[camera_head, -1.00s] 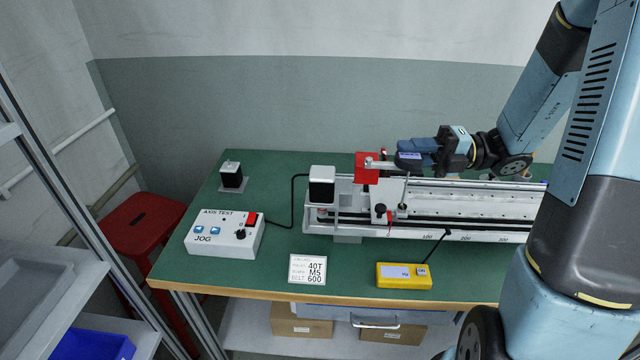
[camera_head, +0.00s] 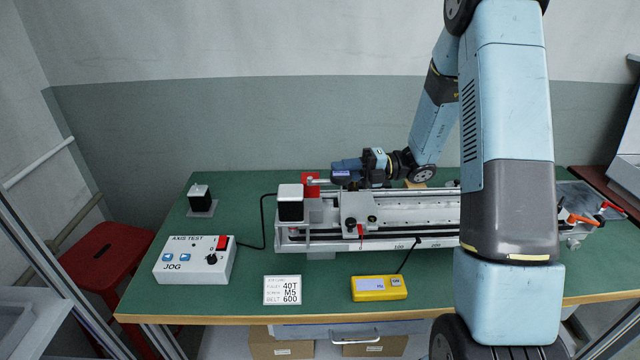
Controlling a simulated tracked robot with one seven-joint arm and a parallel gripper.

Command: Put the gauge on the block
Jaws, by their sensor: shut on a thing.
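The yellow box with a small display (camera_head: 379,288), which looks like the gauge, lies flat on the green bench in front of the rail unit. A black cord runs from it to the rail's front edge. My gripper (camera_head: 338,176) is at the back of the rail unit, beside a red block (camera_head: 311,185). It is shut on a small item whose outline is mostly hidden. A thin grey metal piece shows between the gripper and the red block; I cannot tell whether it touches. The carriage (camera_head: 358,207) sits near the rail's left end. I cannot tell which block is meant.
A white AXIS TEST box (camera_head: 194,261), a small black motor (camera_head: 201,201) and a printed card (camera_head: 282,290) are on the bench. A red stool (camera_head: 105,255) stands left. My arm hides the rail's right part.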

